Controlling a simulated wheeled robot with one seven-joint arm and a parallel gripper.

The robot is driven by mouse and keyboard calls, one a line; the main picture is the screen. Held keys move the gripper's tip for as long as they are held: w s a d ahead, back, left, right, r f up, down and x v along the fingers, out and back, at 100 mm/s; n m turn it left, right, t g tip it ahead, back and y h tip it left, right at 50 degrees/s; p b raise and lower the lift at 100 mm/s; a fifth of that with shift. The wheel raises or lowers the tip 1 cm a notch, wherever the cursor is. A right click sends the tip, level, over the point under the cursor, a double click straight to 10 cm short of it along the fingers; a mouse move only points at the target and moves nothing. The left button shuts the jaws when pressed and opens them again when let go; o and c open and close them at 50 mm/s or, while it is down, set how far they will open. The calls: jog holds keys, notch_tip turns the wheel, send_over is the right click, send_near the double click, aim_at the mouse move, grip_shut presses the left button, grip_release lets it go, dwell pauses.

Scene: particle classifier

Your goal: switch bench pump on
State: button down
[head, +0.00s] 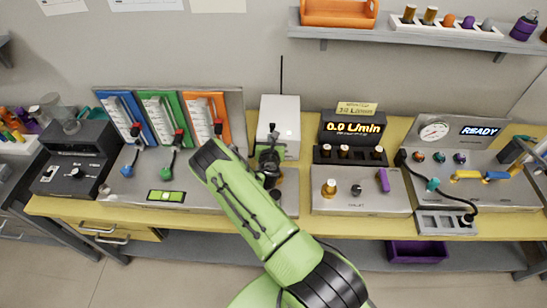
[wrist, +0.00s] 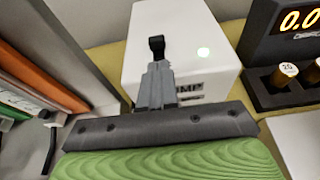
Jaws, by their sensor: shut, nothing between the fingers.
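The bench pump is a white box (head: 280,114) at the back middle of the bench. It also fills the upper middle of the wrist view (wrist: 185,25), with a label partly hidden by my fingers. A black switch lever (wrist: 157,43) stands on its face, right at my fingertips; whether they touch I cannot tell. A small pale light (wrist: 203,52) shows right of the lever. My gripper (head: 270,153) is shut and empty in front of the pump; its grey fingers show in the wrist view (wrist: 155,78).
A black flow display (head: 353,129) reading 0.0 L/min stands right of the pump, above a row of vials. A panel with blue, green and orange gauges (head: 160,115) stands left. A gauge panel (head: 465,140) reading READY is far right. A shelf (head: 420,32) hangs above.

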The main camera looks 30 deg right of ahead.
jog(key=b+v, duration=0.2)
jog(key=v, duration=0.6)
jog(key=shift+a, duration=0.2)
